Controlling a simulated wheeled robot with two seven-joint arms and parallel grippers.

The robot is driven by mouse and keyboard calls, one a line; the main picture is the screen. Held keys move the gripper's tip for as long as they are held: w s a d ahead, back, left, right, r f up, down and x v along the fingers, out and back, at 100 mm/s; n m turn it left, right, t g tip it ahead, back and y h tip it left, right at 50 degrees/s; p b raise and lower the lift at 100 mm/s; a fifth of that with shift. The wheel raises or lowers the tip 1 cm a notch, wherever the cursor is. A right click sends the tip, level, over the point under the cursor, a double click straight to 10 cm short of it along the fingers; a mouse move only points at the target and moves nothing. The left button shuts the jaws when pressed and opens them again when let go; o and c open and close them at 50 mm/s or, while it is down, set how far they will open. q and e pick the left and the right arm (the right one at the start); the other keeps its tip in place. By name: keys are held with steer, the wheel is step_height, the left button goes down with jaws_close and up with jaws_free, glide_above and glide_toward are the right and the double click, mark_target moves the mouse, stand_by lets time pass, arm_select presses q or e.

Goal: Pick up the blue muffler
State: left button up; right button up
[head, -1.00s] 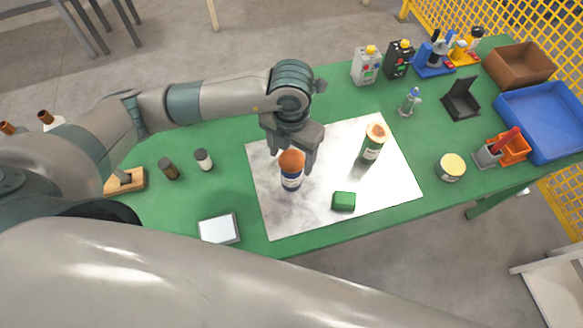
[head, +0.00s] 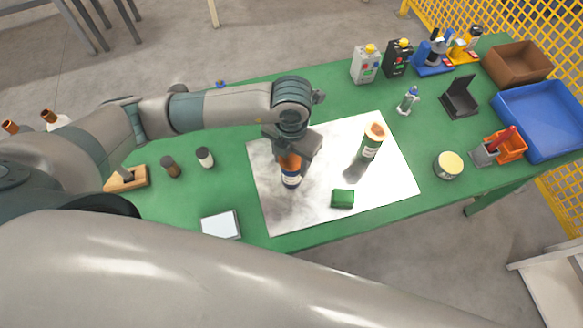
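The blue muffler (head: 290,181) is an upright cylinder with an orange top and a dark blue, labelled lower body. It stands on the pale metal sheet (head: 330,218), left of its middle. My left gripper (head: 293,164) reaches down over it from above, with its fingers around the upper part. The fingers hide much of the orange top, and I cannot tell whether they press on it. My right gripper is not in view.
A green muffler (head: 371,143) with an orange top stands to the right on the sheet, and a green block (head: 343,199) lies in front. Two small bottles (head: 205,157) (head: 171,167) stand left. A blue tray (head: 543,142) and a brown bin (head: 517,68) are far right.

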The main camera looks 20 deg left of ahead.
arm_select(q)
steer(key=shift+w+r, duration=0.1)
steer(key=shift+r+b, duration=0.45)
steer(key=shift+r, duration=0.05)
steer(key=r, duration=0.1)
steer(key=r+b, duration=0.1)
steer(key=d+r+b, duration=0.1)
steer(key=shift+w+r, duration=0.1)
steer(key=shift+w, duration=0.3)
steer(key=w+d+r+b, duration=0.4)
steer(key=w+d+r, duration=0.2)
steer(key=w+d, duration=0.1)
steer(key=shift+d+r, duration=0.3)
steer(key=shift+r, duration=0.05)
